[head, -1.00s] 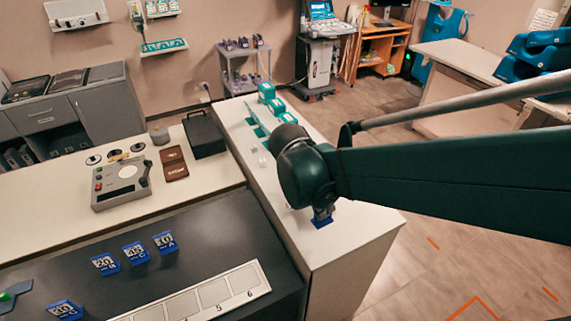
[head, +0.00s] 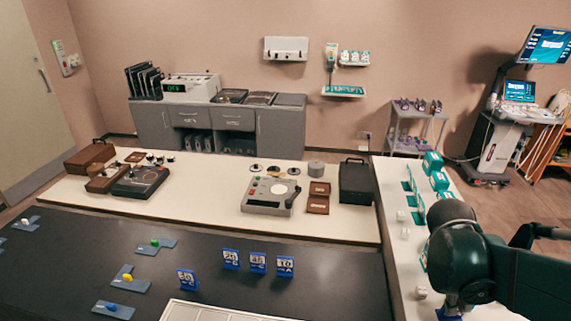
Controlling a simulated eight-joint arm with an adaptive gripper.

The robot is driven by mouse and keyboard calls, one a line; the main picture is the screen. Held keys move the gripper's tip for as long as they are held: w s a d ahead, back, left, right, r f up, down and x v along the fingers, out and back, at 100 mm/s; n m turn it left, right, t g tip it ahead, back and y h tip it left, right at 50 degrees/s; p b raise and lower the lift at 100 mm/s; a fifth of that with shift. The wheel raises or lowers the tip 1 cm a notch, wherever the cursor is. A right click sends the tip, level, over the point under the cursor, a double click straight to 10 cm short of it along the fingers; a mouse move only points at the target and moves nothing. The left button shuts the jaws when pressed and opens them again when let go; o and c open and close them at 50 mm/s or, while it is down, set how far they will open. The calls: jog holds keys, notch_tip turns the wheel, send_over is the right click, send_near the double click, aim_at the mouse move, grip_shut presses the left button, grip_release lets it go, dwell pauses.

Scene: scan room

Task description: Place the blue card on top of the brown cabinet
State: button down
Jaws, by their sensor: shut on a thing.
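My gripper (head: 452,304) is at the bottom right, low over the white counter, and is shut on a blue card (head: 447,315). Only part of this card shows at the picture's lower edge, so I cannot tell whether it touches the counter. Several other blue cards with white numbers stand on the black tabletop, one of them (head: 285,267) near its right end. A brown wooden cabinet (head: 546,145) shows in part at the right edge, behind the ultrasound cart; its top is mostly hidden. A small brown case (head: 90,157) sits at the far left of the white bench.
The white side counter (head: 391,190) holds teal boxes (head: 433,162) and small white pieces. The white bench (head: 215,190) carries a grey device (head: 270,195) and a black case (head: 356,181). The ultrasound cart (head: 495,145) stands on the floor behind. My arm covers the lower right.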

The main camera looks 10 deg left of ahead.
jog(key=w+a+f+n+t, duration=0.15)
jog(key=w+a, duration=0.35)
jog(key=w, duration=0.8)
jog(key=w+a+n, duration=0.2)
jog(key=w+a, duration=0.4)
jog(key=w, duration=0.7)
jog(key=w+a+f+n+t, duration=0.15)
jog(key=w+a, duration=0.35)
jog(key=w, duration=0.8)
jog(key=w+a+f+n+y+p, duration=0.1)
jog(key=w+a+f+n, duration=0.2)
jog(key=w+a, duration=0.7)
jog(key=shift+w+a+f, duration=0.2)
jog(key=shift+w+f, duration=0.9)
jog(key=shift+f, duration=0.05)
jog(key=shift+f, duration=0.1)
jog(key=shift+f, duration=3)
jog(key=shift+f+b, duration=0.3)
jog(key=shift+f, duration=1.6)
jog(key=shift+f, duration=0.15)
